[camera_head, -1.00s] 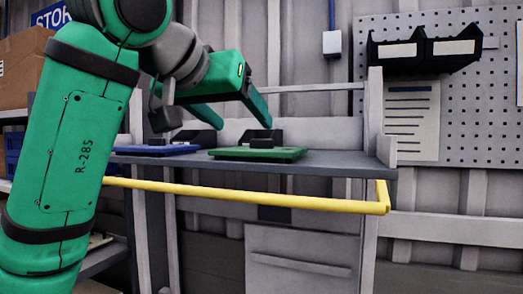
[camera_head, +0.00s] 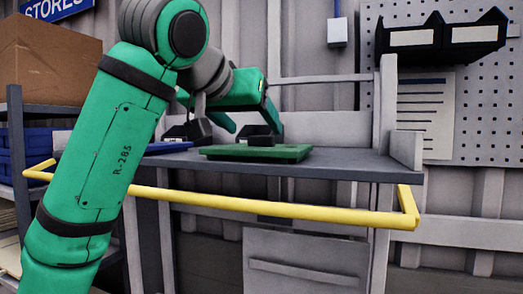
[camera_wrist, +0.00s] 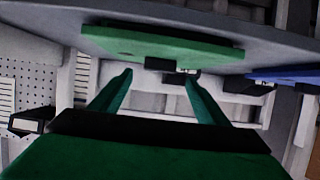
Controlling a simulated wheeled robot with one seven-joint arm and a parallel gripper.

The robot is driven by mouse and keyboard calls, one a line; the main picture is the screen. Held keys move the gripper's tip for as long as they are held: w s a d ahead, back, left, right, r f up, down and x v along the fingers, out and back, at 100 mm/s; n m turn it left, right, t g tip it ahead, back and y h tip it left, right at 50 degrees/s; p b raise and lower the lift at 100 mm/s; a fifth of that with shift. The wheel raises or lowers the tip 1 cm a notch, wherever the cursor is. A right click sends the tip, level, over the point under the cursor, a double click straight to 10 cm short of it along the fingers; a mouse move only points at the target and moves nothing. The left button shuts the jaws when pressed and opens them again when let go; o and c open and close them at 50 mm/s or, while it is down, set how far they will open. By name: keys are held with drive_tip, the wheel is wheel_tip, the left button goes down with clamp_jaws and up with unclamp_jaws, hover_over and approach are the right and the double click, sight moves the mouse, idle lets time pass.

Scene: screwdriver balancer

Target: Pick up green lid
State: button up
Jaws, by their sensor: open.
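The green lid (camera_head: 256,152) is a flat plate lying on the grey shelf top (camera_head: 365,166), near its middle. A black block (camera_head: 257,138) shows at its far side. My gripper (camera_head: 254,131) is open and empty, tilted downward above the far side of the lid. The wrist view looks upside down. There the green lid (camera_wrist: 160,46) lies beyond the two open fingers of my gripper (camera_wrist: 158,78), with a black block (camera_wrist: 160,65) ahead between the fingertips. I cannot tell whether the fingers touch anything.
A blue plate (camera_head: 168,147) lies left of the green lid, partly behind my arm. A yellow rail (camera_head: 280,208) runs along the shelf front. An upright side panel (camera_head: 405,150) closes the right end. Bare shelf lies right of the lid.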

sight(258, 147)
drive_tip(key=x, duration=0.4)
drive_tip(key=shift+w+d+f, duration=0.1)
drive_tip(key=shift+f, duration=0.2)
drive_tip(key=c, duration=1.3)
drive_tip(key=shift+r, duration=0.15)
